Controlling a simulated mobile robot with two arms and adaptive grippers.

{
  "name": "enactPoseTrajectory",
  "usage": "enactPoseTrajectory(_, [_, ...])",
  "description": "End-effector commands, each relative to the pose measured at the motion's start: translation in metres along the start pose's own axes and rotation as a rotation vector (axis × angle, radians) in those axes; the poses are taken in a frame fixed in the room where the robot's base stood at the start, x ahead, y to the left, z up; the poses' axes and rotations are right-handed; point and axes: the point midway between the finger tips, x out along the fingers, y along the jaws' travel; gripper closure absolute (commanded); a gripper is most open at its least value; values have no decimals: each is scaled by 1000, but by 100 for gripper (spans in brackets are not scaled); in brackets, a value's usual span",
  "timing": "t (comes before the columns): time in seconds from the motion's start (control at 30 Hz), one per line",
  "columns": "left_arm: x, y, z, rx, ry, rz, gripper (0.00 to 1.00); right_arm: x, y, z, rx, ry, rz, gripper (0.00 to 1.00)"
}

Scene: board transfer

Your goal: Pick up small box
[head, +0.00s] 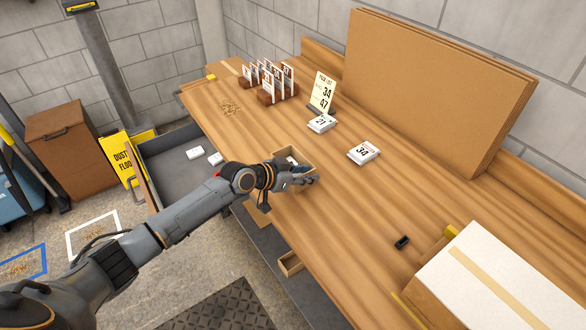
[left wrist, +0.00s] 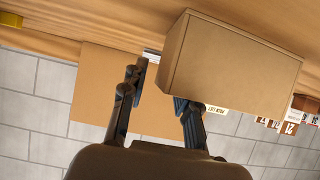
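The small box (head: 303,157) is a tan, open-topped carton on the wooden workbench, with something white inside. It fills much of the upper right of the left wrist view (left wrist: 235,66), which is upside down. My left gripper (head: 304,177) is at the box's near right side in the head view. In the left wrist view its fingers are apart (left wrist: 162,93); one is clear beside the box, and the other is partly hidden behind the box's edge. Whether either finger touches the box I cannot tell. My right gripper is in neither view.
Card racks (head: 270,85) stand at the far left. Large flat cardboard (head: 430,85) leans at the back. A white-topped carton (head: 510,275) is at the right. The bench front is mostly clear.

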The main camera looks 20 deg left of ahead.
Motion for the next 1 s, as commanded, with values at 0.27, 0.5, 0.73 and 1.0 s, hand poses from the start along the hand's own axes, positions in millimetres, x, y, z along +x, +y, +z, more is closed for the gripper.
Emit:
enactPoseTrajectory(0.27, [0, 0, 0, 0, 0, 0, 92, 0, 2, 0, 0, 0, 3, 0])
enactPoseTrajectory(0.5, [0, 0, -1, 1, 3, -1, 100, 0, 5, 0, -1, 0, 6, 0])
enactPoseTrajectory(0.73, [-1, 0, -2, 1, 3, -1, 100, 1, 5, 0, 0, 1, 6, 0])
enactPoseTrajectory(1.0, [-8, 0, -16, 4, 6, -1, 100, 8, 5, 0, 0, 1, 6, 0])
